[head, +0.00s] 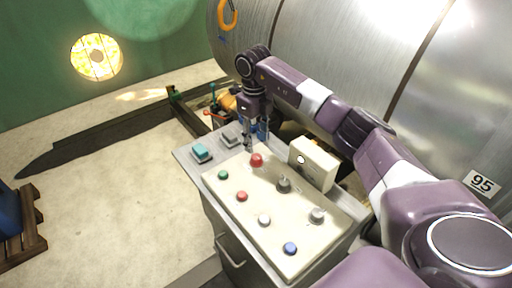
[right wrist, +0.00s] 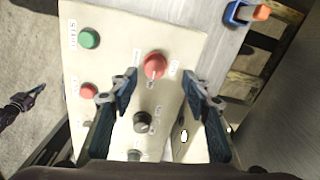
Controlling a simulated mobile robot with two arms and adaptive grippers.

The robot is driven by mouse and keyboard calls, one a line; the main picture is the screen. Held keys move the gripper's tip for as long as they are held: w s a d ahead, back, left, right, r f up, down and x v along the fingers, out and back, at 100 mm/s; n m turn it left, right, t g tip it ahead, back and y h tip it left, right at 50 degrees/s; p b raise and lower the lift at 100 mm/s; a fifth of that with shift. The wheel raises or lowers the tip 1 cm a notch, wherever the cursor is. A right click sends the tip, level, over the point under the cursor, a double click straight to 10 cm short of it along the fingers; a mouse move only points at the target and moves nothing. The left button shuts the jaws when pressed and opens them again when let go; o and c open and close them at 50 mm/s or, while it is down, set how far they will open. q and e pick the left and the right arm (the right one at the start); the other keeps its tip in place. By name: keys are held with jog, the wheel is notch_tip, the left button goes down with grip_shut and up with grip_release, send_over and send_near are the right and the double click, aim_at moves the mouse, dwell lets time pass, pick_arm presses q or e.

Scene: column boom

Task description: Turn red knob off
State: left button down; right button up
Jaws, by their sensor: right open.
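A large red knob (head: 256,160) sits near the back of the sloped cream control panel (head: 250,208). In the right wrist view the red knob (right wrist: 154,64) lies between and just beyond the fingertips. My right gripper (head: 249,143) reaches down over the back of the panel. In the right wrist view its fingers (right wrist: 160,87) are spread apart with nothing between the pads; I cannot tell whether they touch the knob. A purple and dark part at the left edge of the right wrist view looks like my left gripper (right wrist: 24,102); its fingers are unclear.
A green button (head: 223,175), a smaller red button (head: 242,196), a black knob (head: 283,184), a grey knob (head: 317,214) and a blue button (head: 289,248) are on the panel. A cream box (head: 314,164) stands at its right edge. A large metal tank (head: 340,60) is behind.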

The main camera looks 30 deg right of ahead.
aim_at(256, 156)
jog(key=shift+s+a+f+p, duration=0.45)
jog(key=shift+s+a+f, duration=0.1)
jog(key=shift+s+f, duration=0.25)
jog(key=f, duration=0.3)
jog(key=shift+w+d+p, duration=0.2)
jog(key=shift+w+p, duration=0.05)
jog(key=shift+p, duration=0.1)
jog(key=shift+w+d+f, duration=0.1)
jog(key=shift+w+f, duration=0.05)
jog(key=shift+f, duration=0.3)
jog(key=shift+w+d+f, duration=0.1)
jog(key=shift+f, duration=0.3)
jog(key=shift+s+a, duration=0.1)
jog(key=c, duration=0.9)
jog(key=shift+c, duration=1.3)
pick_arm(q)
jog(key=s+a+r, duration=0.1)
jog(key=s+a, duration=0.1)
jog(key=s, duration=0.3)
jog(key=shift+s+r+g, duration=0.25)
jog(key=shift+r+g, duration=0.05)
